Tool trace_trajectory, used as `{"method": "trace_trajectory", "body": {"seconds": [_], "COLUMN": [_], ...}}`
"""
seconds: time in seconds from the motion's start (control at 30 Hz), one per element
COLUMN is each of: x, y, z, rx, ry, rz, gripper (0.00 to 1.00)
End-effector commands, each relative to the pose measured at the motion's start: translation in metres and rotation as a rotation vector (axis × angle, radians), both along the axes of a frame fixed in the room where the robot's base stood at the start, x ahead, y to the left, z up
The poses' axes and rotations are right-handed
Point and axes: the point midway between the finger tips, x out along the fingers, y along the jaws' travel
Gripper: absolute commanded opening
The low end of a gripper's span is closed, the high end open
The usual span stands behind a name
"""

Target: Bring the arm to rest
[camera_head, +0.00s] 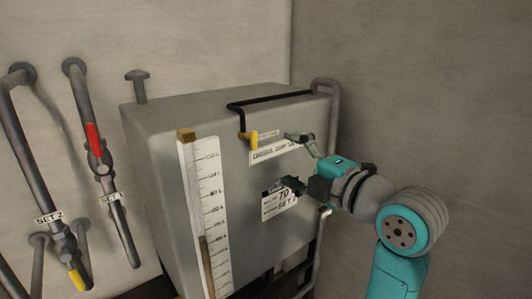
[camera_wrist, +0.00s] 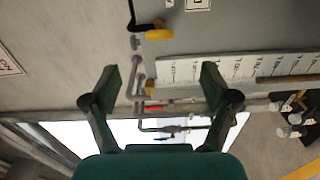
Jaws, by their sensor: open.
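My gripper (camera_head: 284,187) is in front of the grey tank's (camera_head: 165,160) front face, over a white label (camera_head: 280,205) that it partly covers. I cannot tell the gap to the tank. In the wrist view my gripper (camera_wrist: 160,82) shows two green fingers spread apart, with nothing between them. My arm reaches in from the right of the head view, bent at a teal-capped joint.
A sight gauge (camera_head: 205,210) with a scale runs down the tank's front. A yellow-handled fitting (camera_head: 253,139) sits above the label. Pipes with a red valve handle (camera_head: 94,138) and a yellow one (camera_head: 75,278) stand left. Bare wall (camera_head: 440,100) lies right.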

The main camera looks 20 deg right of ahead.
Motion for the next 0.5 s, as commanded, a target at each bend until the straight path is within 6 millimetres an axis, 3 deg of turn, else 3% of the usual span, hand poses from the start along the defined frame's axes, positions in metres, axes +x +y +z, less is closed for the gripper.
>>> {"method": "trace_trajectory", "body": {"seconds": [0.17,0.27,0.5], "x": [0.0,0.002,0.001], "y": [0.0,0.001,0.003], "z": [-0.003,-0.016,-0.085], "rx": [0.008,0.052,0.285], "ry": [0.004,0.021,0.097], "rz": [-0.001,-0.008,-0.059], "gripper": [0.85,0.85,0.85]}}
